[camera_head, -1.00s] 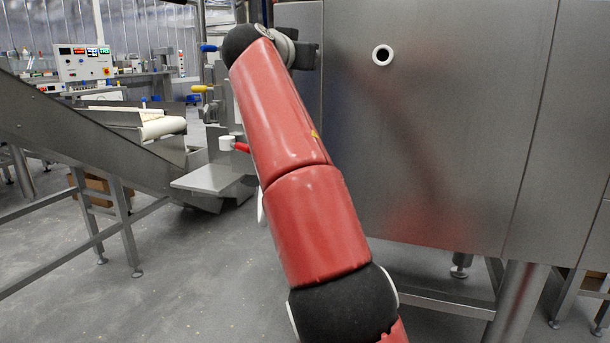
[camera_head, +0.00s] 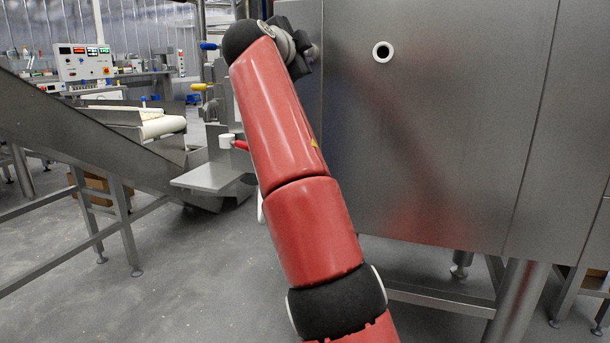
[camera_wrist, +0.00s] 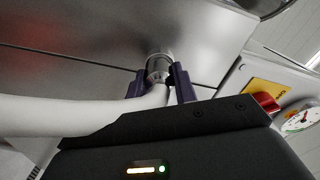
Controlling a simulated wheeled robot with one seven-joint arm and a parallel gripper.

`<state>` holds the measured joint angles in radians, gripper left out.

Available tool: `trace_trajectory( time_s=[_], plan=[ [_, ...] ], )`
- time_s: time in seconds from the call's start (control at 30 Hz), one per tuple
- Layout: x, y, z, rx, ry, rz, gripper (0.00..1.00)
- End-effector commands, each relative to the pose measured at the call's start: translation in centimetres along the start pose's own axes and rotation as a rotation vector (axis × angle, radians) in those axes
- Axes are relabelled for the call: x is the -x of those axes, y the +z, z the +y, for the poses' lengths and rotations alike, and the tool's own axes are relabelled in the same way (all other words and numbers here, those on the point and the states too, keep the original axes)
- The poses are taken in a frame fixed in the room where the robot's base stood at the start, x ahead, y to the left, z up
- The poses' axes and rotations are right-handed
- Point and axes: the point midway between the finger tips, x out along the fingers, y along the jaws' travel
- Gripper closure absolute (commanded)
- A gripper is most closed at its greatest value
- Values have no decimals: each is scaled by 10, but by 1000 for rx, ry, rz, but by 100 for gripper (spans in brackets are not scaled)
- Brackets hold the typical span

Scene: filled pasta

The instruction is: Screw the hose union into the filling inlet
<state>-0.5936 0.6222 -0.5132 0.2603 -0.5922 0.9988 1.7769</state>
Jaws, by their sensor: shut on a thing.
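In the wrist view my gripper (camera_wrist: 160,78) is shut on the hose union (camera_wrist: 158,65), a short metal collar between the two dark fingers. The white hose (camera_wrist: 60,116) bends from the union and runs off to the left. The union's far end meets or nearly meets the steel panel; the filling inlet is hidden behind it, and I cannot tell how far the union is in. In the head view my gripper (camera_head: 304,58) shows dark beside the machine's left edge, partly behind my arm; the union is not clear there.
A steel machine housing (camera_head: 440,140) fills the right, with a white-ringed round port (camera_head: 383,52). The wrist view shows a red knob (camera_wrist: 266,102), a yellow label (camera_wrist: 268,91) and a round gauge (camera_wrist: 300,121) at right. A sloped conveyor (camera_head: 90,140) stands left.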

Motion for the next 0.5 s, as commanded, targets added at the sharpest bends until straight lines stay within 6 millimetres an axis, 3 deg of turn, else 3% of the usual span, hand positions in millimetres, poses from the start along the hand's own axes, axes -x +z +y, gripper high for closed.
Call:
trace_trajectory(
  time_s=[0.2,0.5],
  plan=[
    [0,-2,0,-288,-1,3,99],
    [0,-1,0,-336,0,2,99]
  ],
)
